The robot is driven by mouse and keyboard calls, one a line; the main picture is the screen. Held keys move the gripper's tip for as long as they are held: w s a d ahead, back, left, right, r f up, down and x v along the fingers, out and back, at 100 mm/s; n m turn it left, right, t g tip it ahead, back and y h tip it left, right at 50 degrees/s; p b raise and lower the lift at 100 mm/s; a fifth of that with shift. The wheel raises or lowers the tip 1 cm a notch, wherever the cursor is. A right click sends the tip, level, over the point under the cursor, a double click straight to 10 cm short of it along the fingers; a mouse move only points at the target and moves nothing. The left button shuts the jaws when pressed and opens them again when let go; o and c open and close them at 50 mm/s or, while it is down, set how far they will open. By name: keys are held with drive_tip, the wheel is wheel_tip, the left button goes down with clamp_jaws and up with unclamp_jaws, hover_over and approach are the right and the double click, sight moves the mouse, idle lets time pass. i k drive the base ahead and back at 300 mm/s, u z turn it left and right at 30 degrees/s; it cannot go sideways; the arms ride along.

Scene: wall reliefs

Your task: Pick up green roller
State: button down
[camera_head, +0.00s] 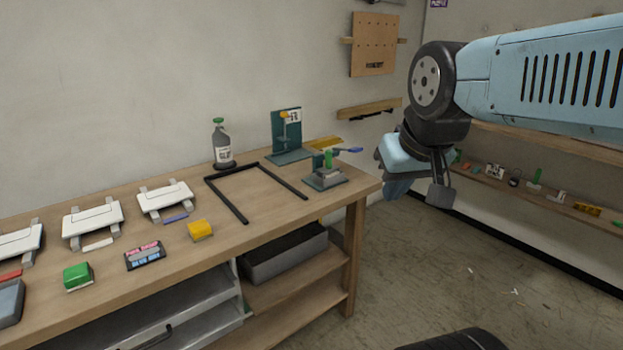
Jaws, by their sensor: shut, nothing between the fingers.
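No thing in view is clearly marked as the green roller. A small upright green piece (537,175) stands on the right wall shelf, and another green piece (617,223) lies at the shelf's right end, partly cut off. A green cylinder (328,158) sits on a small fixture with a blue lever on the workbench. My gripper (440,193) hangs pointing down in front of the right shelf, past the bench's right end. It is shut and empty, touching nothing that I can see.
The workbench (270,205) holds a black frame (245,218), a grey bottle (222,145), a green block (78,276), a yellow block (200,230) and several white clamps. The right shelf (560,205) carries small parts. The floor (460,280) between bench and shelf is mostly clear.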

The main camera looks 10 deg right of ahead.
sight(329, 166)
drive_tip(key=z, duration=0.2)
drive_tip(key=i, duration=0.85)
drive_tip(key=u, duration=0.1)
